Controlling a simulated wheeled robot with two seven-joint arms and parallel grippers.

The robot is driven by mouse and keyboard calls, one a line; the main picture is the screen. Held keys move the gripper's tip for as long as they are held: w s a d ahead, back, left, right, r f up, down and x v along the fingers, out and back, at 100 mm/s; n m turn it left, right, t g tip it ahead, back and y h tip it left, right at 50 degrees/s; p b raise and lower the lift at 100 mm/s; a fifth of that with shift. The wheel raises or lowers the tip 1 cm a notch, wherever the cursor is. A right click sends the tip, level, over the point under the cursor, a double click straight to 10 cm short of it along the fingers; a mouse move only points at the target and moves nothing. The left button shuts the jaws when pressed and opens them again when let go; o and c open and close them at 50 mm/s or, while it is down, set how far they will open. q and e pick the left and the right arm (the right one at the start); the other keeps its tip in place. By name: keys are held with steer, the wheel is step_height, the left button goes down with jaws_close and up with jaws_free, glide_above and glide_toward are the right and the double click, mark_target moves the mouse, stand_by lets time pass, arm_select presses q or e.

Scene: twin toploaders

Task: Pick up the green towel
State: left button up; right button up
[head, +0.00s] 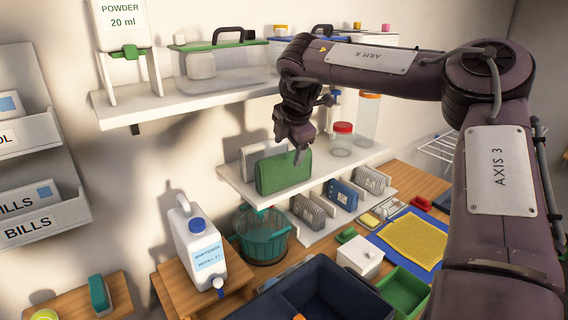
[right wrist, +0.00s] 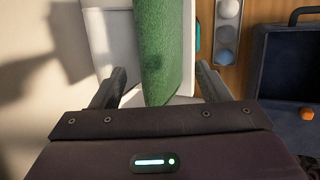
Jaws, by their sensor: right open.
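The green towel (head: 284,173) is folded and stands upright on the middle wall shelf (head: 232,186) in the head view. My right gripper (head: 299,152) is at the towel's upper edge, pointing down. In the right wrist view the green towel (right wrist: 163,45) reaches in between the two fingers of my right gripper (right wrist: 160,85), which are apart, with a gap visible on each side. The towel's lower part is hidden in that view. My left gripper is not in view.
A white upright panel (head: 257,153) stands just behind the towel. A red-lidded jar (head: 342,138) and an orange-lidded jar (head: 367,117) stand to its right. Grey and blue folded cloths (head: 342,194) stand on the lower shelf. A dark blue crate (head: 325,290) lies below.

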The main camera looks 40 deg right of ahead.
mark_target(286, 155)
steer(key=shift+w+d, duration=0.2)
steer(key=shift+w, duration=0.2)
steer(key=p+x, duration=0.2)
steer(key=x, duration=0.2)
steer(key=shift+p, duration=0.35)
steer(key=shift+w+d+f, duration=0.2)
steer(key=shift+w+f, duration=0.05)
steer(key=shift+f, duration=0.3)
steer(key=shift+s+a+r, duration=0.1)
steer(key=shift+s, duration=0.05)
steer(key=c, duration=1.1)
steer(key=shift+c, duration=0.7)
